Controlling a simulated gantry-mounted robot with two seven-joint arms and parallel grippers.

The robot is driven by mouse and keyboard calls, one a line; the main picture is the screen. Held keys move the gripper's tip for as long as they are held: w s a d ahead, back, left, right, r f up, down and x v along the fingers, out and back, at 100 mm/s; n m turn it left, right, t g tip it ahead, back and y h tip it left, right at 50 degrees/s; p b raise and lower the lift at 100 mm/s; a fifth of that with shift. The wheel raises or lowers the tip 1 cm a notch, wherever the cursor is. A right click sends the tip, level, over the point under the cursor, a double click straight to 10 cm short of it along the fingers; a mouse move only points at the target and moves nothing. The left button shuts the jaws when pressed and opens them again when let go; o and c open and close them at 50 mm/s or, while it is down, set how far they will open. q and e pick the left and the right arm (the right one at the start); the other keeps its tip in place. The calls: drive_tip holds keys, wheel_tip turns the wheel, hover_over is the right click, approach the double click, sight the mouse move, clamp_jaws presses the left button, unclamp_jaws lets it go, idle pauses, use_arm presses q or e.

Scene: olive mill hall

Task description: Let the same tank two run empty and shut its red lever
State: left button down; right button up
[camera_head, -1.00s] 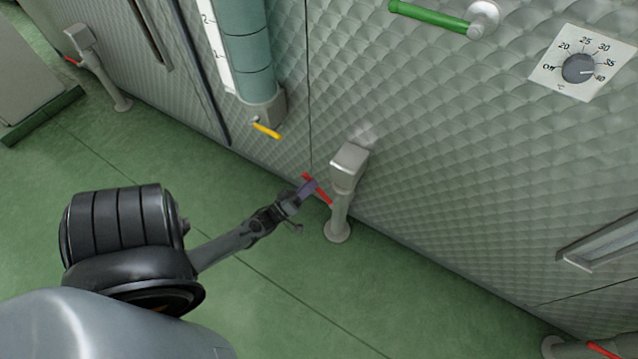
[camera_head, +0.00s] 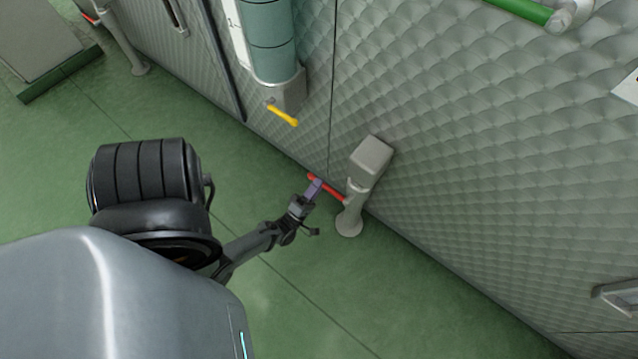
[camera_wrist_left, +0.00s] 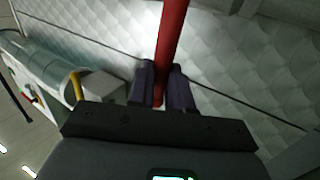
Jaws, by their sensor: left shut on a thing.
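The red lever (camera_head: 331,190) sticks out to the left from a grey valve post (camera_head: 352,205) at the foot of the quilted metal tank (camera_head: 470,170). My left gripper (camera_head: 314,187) is shut on the lever near its outer end. In the left wrist view the lever (camera_wrist_left: 171,45) runs between the two dark fingers (camera_wrist_left: 160,88). The fingers cover part of the lever. A level tube (camera_head: 268,40) with a white scale stands left of the post, its visible part blue-green. My right gripper is not in view.
A yellow handle (camera_head: 283,115) sits under the level tube. Another post with a red lever (camera_head: 90,18) stands at the upper left. A green handle (camera_head: 520,10) is on the tank wall. The green floor (camera_head: 260,185) around the post is clear.

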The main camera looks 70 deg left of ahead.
use_arm(q)
drive_tip(key=shift+f+n, duration=0.15)
drive_tip(key=shift+n, duration=0.15)
drive_tip(key=c, duration=1.1)
unclamp_jaws()
drive_tip(key=shift+o, duration=0.2)
drive_tip(key=shift+d, duration=0.1)
drive_tip(key=v, duration=1)
drive_tip(key=shift+s+d+f+b, duration=0.2)
drive_tip(key=shift+s+f+b, duration=0.05)
drive_tip(key=shift+b, duration=0.1)
